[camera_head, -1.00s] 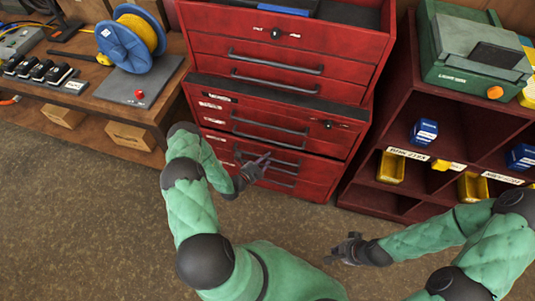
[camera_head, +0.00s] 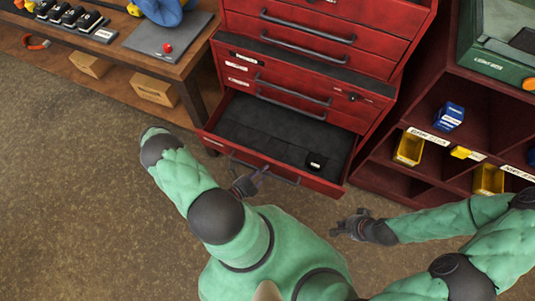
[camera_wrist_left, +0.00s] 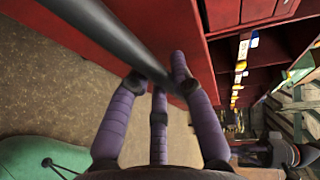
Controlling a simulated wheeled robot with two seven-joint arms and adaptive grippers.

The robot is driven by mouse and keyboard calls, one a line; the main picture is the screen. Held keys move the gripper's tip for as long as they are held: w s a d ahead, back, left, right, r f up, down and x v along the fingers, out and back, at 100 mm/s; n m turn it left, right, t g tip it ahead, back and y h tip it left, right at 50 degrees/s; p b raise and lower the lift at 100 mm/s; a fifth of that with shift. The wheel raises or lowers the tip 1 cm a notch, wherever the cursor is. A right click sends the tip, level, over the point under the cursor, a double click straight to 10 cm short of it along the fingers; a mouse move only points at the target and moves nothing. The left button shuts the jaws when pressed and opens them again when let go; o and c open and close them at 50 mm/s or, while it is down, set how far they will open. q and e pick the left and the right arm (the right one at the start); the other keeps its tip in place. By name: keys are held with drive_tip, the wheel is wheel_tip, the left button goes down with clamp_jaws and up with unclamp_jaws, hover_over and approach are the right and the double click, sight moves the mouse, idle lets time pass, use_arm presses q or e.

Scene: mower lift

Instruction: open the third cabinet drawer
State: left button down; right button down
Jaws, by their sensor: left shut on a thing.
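The red cabinet (camera_head: 300,67) stands at the top middle of the head view, with several drawers. A low drawer (camera_head: 270,135) is pulled well out.
A wooden bench (camera_head: 190,60) with a blue spool stands left of the cabinet, cardboard boxes (camera_head: 153,91) below it. A dark red shelf (camera_head: 435,95) with yellow and blue bins stands close on the right. The floor (camera_head: 70,200) in front is clear.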

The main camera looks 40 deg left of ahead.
use_arm(q)
drive_tip(key=shift+s+d, duration=0.25)
drive_tip(key=shift+s, duration=0.9)
drive_tip(key=c, duration=1.1)
unclamp_jaws()
drive_tip(key=v, duration=1.2)
